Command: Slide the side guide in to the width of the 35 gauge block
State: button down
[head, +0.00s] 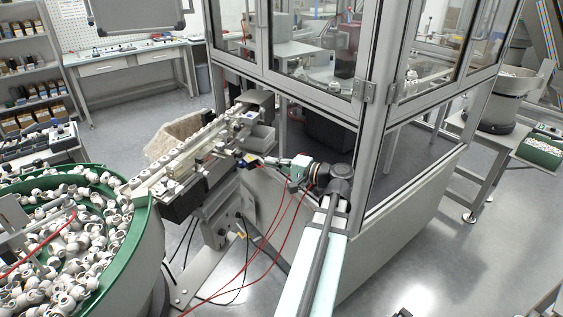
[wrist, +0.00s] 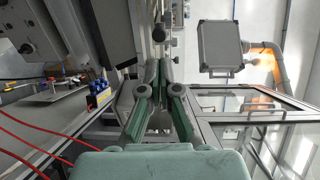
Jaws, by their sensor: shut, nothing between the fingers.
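The feed track (head: 180,165) runs diagonally from the bowl to the glazed cabinet in the head view, with a row of pale caps along it. Its long side rails are visible, but I cannot tell which one is the side guide. My gripper (head: 268,161) is to the right of the track's upper end, close to its fittings; I cannot tell whether it touches them. In the wrist view my gripper (wrist: 153,66) has its two green fingers together, with nothing between them. I cannot make out the 35 gauge block in either view.
A green-rimmed bowl (head: 140,228) full of white caps stands at the left. The glazed cabinet (head: 365,95) rises close behind and right of my arm. Red hoses (head: 272,232) hang below the track. A blue fitting (wrist: 98,96) is left of my fingers.

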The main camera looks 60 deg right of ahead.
aim_at(241, 155)
jog(key=w+p, duration=0.1)
jog(key=w, duration=0.3)
jog(key=w+p, duration=0.2)
jog(key=w, duration=0.2)
jog(key=shift+w+a+f, duration=0.15)
jog(key=shift+w, duration=0.3)
jog(key=shift+w+f, duration=0.1)
jog(key=shift+f, duration=0.05)
jog(key=shift+w+b, duration=0.25)
jog(key=shift+b, duration=0.15)
jog(key=shift+w+a+b, duration=0.1)
jog(key=shift+w+b, duration=0.35)
jog(key=shift+w, duration=0.05)
